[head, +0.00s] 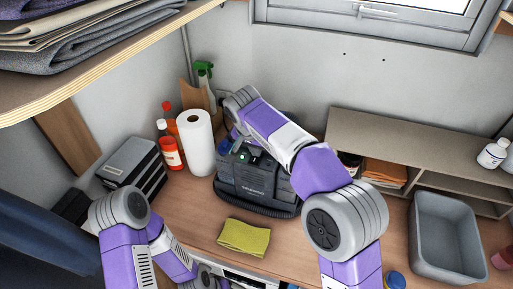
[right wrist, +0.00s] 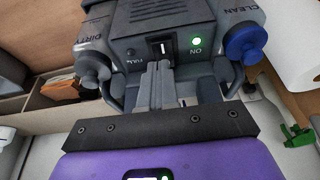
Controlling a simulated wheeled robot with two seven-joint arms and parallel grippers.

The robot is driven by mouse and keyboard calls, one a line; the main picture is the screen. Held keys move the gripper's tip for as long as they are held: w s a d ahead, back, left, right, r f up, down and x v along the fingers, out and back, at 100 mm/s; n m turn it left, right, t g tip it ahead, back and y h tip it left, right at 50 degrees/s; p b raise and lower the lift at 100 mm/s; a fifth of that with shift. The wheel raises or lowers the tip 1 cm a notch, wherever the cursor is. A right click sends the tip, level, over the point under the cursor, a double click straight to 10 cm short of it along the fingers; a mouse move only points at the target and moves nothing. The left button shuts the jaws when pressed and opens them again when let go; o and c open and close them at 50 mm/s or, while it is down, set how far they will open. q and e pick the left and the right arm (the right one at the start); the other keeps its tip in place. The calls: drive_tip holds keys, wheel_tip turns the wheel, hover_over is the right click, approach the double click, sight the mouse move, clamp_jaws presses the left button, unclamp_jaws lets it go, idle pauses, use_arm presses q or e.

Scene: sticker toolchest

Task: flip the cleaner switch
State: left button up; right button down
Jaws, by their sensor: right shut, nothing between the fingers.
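The cleaner (head: 255,185) is a dark grey machine at the back of the workbench, and it fills the upper part of the right wrist view (right wrist: 115,52). Its switch (right wrist: 160,46) sits in a black recess on the front panel, with a pale mark on it. A green light (right wrist: 196,41) marked ON glows beside it. My right gripper (right wrist: 162,72) is shut and empty, its fingertips just in front of the switch; I cannot tell whether they touch it. In the head view my right arm hides this gripper.
A paper towel roll (head: 196,143) and orange-red bottles (head: 168,152) stand left of the cleaner. A yellow cloth (head: 244,236) lies in front. A grey bin (head: 447,238) and a low shelf (head: 410,137) are to the right. An overhead shelf (head: 120,62) spans the upper left.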

wheel_tip(320, 180, up, 3)
drive_tip(key=shift+s+f+p, duration=0.15)
drive_tip(key=shift+f+p, duration=0.05)
drive_tip(key=shift+p, duration=0.35)
use_arm(q)
wheel_tip(320, 180, up, 2)
drive_tip(key=shift+s+r, duration=0.1)
drive_tip(key=shift+r, duration=0.05)
use_arm(e)
drive_tip(key=v, duration=0.9)
drive_tip(key=shift+s+r, duration=0.2)
drive_tip(key=shift+r, duration=0.05)
use_arm(q)
drive_tip(key=shift+c, duration=0.4)
drive_tip(key=shift+c, duration=1.2)
clamp_jaws()
use_arm(e)
drive_tip(key=shift+w+r, duration=0.1)
drive_tip(key=shift+w, duration=0.5)
